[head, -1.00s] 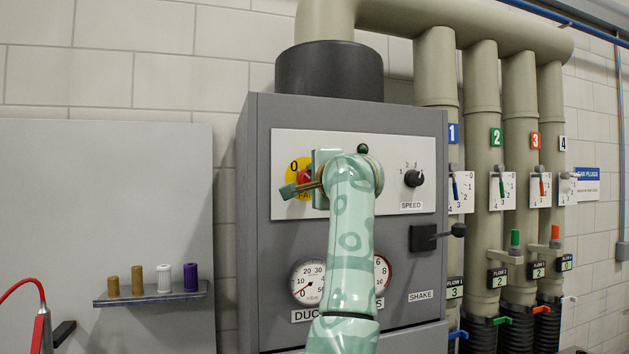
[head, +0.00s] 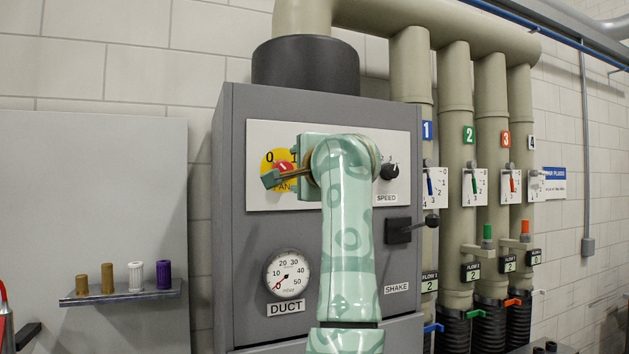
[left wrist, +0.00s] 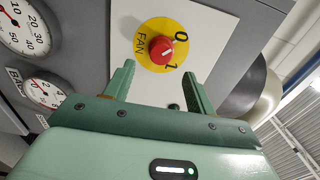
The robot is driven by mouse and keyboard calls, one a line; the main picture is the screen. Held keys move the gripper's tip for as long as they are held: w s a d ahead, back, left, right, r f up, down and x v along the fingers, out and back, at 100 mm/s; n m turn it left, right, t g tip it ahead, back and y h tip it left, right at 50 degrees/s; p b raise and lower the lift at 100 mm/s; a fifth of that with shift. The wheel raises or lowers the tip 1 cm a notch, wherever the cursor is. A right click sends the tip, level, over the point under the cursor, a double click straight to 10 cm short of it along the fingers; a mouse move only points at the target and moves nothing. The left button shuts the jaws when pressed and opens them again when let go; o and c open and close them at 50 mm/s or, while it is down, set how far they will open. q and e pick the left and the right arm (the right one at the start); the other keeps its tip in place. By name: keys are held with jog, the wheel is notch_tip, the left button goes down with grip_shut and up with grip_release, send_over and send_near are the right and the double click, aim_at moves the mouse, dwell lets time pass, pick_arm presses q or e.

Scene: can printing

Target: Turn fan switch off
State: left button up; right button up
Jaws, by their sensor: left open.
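The fan switch is a red knob (head: 283,167) on a round yellow plate marked 0 and 1, on the white panel of the grey cabinet. In the left wrist view the knob (left wrist: 162,49) shows in full, with a short white mark on it. I cannot tell for certain which number the mark points to. My left gripper (left wrist: 160,80) is open and empty, its fingers pointing toward the plate and apart from the knob. In the head view the left gripper (head: 280,177) partly covers the plate and the FAN label.
The speed knob (head: 389,171) and the black shake lever (head: 398,230) are to the right of my arm. The duct gauge (head: 288,274) is below the fan switch. A small shelf (head: 125,294) with several cylinders is on the left. Pipes with numbered valves stand at right.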

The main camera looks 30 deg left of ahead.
pick_arm(q)
jog(key=b+v, duration=0.3)
jog(key=v, duration=0.7)
jog(key=shift+d, duration=0.2)
